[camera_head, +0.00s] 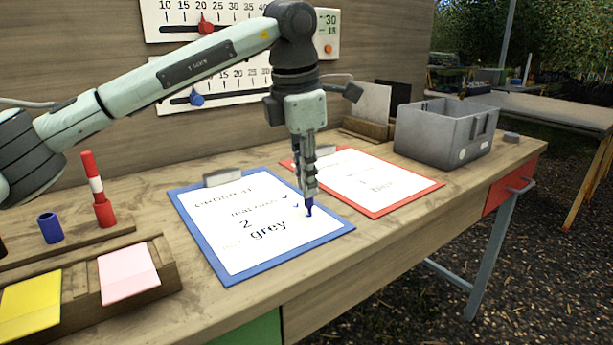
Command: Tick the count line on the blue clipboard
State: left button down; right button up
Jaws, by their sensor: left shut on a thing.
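The blue clipboard (202,247) lies flat on the bench with a white sheet under its clip. The sheet bears handwritten lines, among them a large "2" and "grey". Small blue marks show at the right ends of its lines. My left gripper (310,188) points down over the right part of this sheet, shut on a blue marker (309,205). The marker's tip is at or just above the paper beside a blue mark; I cannot tell whether it touches. My right gripper is out of view.
A red clipboard (427,193) lies right of the blue one, with a grey bin (424,133) behind it. At left stand a red marker (97,187), a blue cylinder (50,228), and yellow (29,302) and pink (128,271) pads. Slider boards hang on the wall.

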pick_arm(q)
jog(key=shift+r, duration=0.2)
dwell(0.5)
jog(key=shift+w+p+v, duration=0.15)
jog(key=shift+p+v, duration=0.35)
jog(key=shift+v, duration=0.15)
jog(key=shift+w+p+v, duration=0.1)
jog(key=shift+p+v, duration=0.4)
jog(key=shift+v, duration=0.15)
jog(key=shift+d, duration=0.15)
